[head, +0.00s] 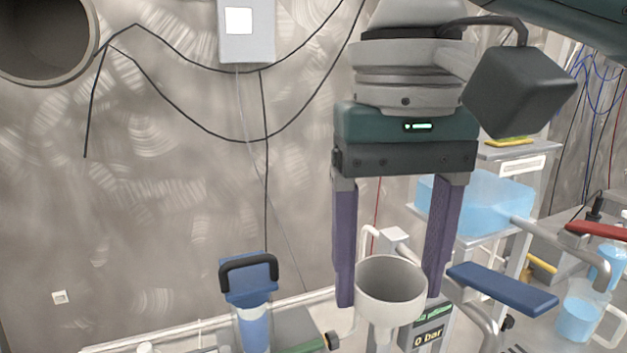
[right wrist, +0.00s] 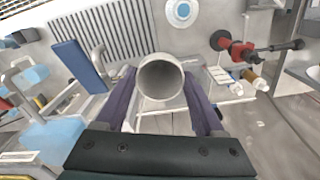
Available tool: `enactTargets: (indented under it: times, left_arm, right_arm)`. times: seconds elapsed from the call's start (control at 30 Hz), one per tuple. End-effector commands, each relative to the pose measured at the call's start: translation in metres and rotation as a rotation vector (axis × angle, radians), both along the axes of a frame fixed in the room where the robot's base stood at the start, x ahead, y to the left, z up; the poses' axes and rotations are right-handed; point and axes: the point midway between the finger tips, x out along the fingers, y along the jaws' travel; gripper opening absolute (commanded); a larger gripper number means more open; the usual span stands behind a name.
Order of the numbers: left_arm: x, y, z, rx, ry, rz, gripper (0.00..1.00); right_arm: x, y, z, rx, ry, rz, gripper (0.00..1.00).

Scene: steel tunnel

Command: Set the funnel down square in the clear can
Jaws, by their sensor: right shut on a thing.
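The funnel (head: 392,284) is a pale grey cone with its wide mouth up and a narrow spout below. It also shows in the right wrist view (right wrist: 161,78), seen into its mouth. My right gripper (head: 390,296) points down and is shut on the funnel, one purple finger on each side. A clear jug (head: 578,318) with blue liquid stands at the lower right. A clear cylinder (head: 254,330) with blue liquid shows at the lower left. I cannot tell which is the clear can. The funnel is apart from both. My left gripper is not in view.
A blue lever (head: 503,288) and bent grey pipes lie right of the funnel. A gauge reading 0 bar (head: 428,335) sits below it. A blue tank (head: 478,203) stands on a trolley behind. Cables hang on the steel wall.

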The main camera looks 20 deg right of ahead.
Motion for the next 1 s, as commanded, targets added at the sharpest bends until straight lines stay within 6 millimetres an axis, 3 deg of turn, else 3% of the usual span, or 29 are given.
enactTargets:
  times: [0.17,0.4,0.67,1.0]
  left_arm:
    - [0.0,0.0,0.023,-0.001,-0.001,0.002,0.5]
    - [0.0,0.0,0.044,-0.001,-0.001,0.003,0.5]
    - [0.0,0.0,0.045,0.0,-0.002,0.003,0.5]
    - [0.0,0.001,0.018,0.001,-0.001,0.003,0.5]
  right_arm:
    - [-0.014,0.023,-0.045,-0.007,0.01,-0.18,0.17]
    - [-0.05,0.057,-0.104,0.001,-0.002,-0.421,0.17]
    - [-0.066,0.069,-0.126,0.011,-0.013,-0.504,0.17]
    - [-0.065,0.068,-0.145,0.011,-0.015,-0.503,0.17]
